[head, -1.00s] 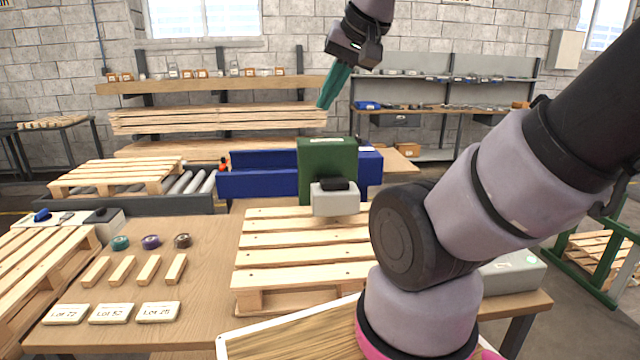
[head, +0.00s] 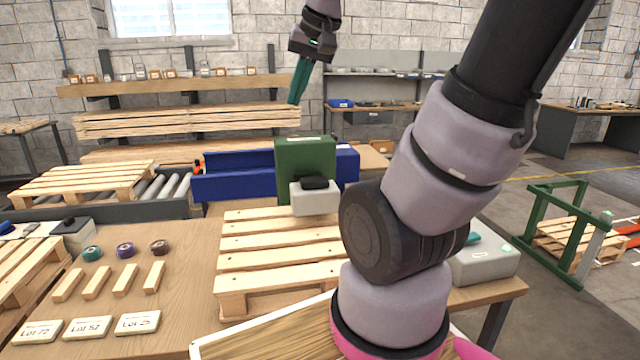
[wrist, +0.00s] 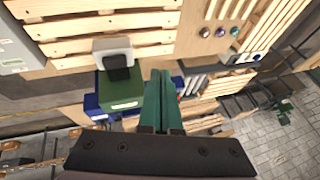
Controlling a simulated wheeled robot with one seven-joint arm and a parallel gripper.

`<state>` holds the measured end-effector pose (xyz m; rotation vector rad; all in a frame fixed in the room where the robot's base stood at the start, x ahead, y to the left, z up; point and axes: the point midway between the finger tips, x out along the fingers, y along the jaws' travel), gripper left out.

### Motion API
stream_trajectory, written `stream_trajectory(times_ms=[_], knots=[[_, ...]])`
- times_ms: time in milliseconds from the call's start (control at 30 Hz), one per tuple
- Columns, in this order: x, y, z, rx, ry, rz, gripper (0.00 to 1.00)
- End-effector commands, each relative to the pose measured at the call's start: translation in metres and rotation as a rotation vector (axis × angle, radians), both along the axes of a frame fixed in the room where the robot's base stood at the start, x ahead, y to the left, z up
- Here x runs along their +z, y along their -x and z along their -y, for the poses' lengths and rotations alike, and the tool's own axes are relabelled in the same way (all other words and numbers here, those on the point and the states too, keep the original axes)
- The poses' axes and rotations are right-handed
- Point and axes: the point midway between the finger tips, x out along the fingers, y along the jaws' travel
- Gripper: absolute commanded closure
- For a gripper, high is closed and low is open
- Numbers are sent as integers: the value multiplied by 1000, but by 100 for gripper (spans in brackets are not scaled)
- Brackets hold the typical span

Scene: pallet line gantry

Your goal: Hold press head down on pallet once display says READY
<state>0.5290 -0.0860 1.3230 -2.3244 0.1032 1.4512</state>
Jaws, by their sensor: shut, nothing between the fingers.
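The press (head: 305,160) is a green upright block with a light grey press head (head: 315,203) on its front and a black grip on top. The head is over the rear right of a slatted wooden pallet (head: 270,262) on the table; I cannot tell whether they touch. My gripper (head: 294,100) has teal fingers, shut and empty, high above and behind the press, apart from it. In the wrist view, the shut fingers (wrist: 160,75) show beside the green press (wrist: 122,90) and grey head (wrist: 112,48). No READY text is legible; a grey box (head: 486,265) is partly behind my arm.
Several wooden blocks, three tape-like rolls (head: 125,249) and three lot cards (head: 88,327) lie on the table's left. A blue bin (head: 235,186) stands behind the press. My arm hides the pallet's right side. A green frame (head: 560,225) stands at right.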

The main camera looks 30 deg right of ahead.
Motion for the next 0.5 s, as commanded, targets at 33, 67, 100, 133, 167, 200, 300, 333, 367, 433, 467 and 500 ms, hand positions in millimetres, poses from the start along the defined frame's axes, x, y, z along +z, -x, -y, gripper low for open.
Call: stream_trajectory(times_ms=[33,67,100,133,167,200,300,333,367,433,467,500], knots=[[-6,-16,8,1,9,-37,100],[-8,-24,13,3,14,-54,100],[-12,-35,19,4,21,-79,100],[-16,-43,24,7,27,-97,100],[-20,-51,29,8,33,-115,100],[-26,-62,37,11,42,-139,100],[-43,-87,55,17,63,-202,100],[-49,-95,61,19,70,-221,100],[-55,-102,67,22,77,-240,100],[-71,-118,81,28,91,-286,100],[-77,-125,87,30,99,-303,100],[-87,-133,95,34,109,-328,100]])
